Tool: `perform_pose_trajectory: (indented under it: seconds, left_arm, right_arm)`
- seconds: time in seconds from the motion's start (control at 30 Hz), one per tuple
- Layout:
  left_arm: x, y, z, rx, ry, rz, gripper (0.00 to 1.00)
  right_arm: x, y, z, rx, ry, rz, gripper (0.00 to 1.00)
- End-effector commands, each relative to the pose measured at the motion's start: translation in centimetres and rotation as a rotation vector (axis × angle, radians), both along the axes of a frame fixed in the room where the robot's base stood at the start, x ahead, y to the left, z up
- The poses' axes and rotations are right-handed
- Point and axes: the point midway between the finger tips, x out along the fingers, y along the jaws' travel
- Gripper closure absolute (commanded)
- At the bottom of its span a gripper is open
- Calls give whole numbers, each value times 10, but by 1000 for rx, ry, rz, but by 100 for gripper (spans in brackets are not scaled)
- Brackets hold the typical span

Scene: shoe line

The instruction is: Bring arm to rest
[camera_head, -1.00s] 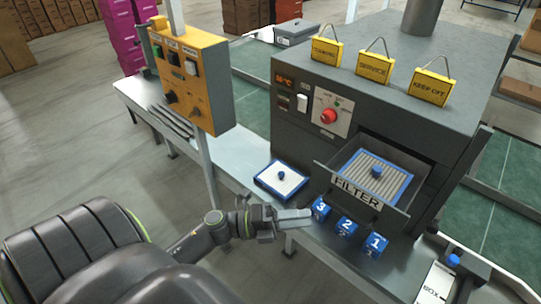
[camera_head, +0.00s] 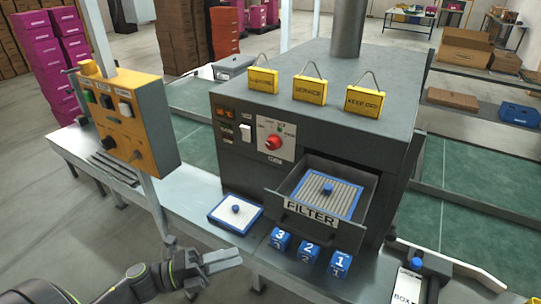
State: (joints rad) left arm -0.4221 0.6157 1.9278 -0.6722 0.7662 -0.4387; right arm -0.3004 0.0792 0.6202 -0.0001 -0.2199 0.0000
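My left gripper (camera_head: 222,261) is at the lower left of the head view, in front of the bench edge. Its fingers look close together and nothing shows between them, but I cannot tell whether they are fully shut. It is below the white filter with a blue frame and knob (camera_head: 235,211) lying on the bench, and apart from it. The FILTER drawer (camera_head: 310,214) of the grey machine is pulled out, with a blue-framed filter (camera_head: 328,194) inside. My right gripper is not in view.
Blue numbered blocks 3 (camera_head: 280,241), 2 (camera_head: 308,252) and 1 (camera_head: 340,264) sit on the bench before the drawer. An orange control box (camera_head: 125,117) stands left. Yellow signs (camera_head: 309,91) stand on the grey machine (camera_head: 240,110). A BOX item (camera_head: 406,287) is at lower right.

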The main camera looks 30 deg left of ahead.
Motion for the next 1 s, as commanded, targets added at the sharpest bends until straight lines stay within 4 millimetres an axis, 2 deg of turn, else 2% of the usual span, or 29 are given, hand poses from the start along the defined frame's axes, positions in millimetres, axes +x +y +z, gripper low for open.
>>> perform_pose_trajectory:
  seconds: [0.17, 0.27, 0.37, 0.47, 0.5, 0.57, 0.6, 0.67, 0.7, 0.77, 0.8, 0.87, 0.9, 0.97, 1.0]
  left_arm:
    - [2, 2, -2, -5, 8, 9, 68]
    - [10, 14, -18, -42, 62, 72, 68]
    - [25, 40, -54, -129, 182, 208, 68]
    - [34, 75, -112, -251, 353, 398, 68]
    - [34, 88, -138, -304, 428, 478, 68]
    - [29, 106, -178, -381, 539, 595, 68]
    - [22, 115, -206, -433, 614, 672, 68]
    - [8, 127, -248, -509, 726, 788, 68]
    - [-5, 132, -276, -558, 803, 863, 68]
    - [-27, 135, -317, -628, 915, 974, 68]
    - [-44, 135, -342, -672, 988, 1046, 68]
    - [-73, 131, -379, -733, 1098, 1153, 68]
    - [-93, 126, -401, -773, 1171, 1222, 68]
    - [-126, 115, -432, -825, 1278, 1324, 68]
    - [-148, 106, -450, -855, 1348, 1390, 68]
  right_arm:
    - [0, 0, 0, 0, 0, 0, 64]
    - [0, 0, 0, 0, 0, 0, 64]
    - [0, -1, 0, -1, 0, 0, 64]
    - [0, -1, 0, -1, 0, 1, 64]
    - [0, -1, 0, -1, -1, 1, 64]
    - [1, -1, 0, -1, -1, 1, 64]
    - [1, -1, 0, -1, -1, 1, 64]
    - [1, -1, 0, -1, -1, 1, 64]
    - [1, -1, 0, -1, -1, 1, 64]
    - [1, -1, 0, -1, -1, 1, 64]
    - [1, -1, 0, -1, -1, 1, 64]
    - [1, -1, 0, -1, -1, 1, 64]
    - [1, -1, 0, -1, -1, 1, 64]
    - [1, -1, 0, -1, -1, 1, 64]
    - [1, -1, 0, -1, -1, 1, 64]
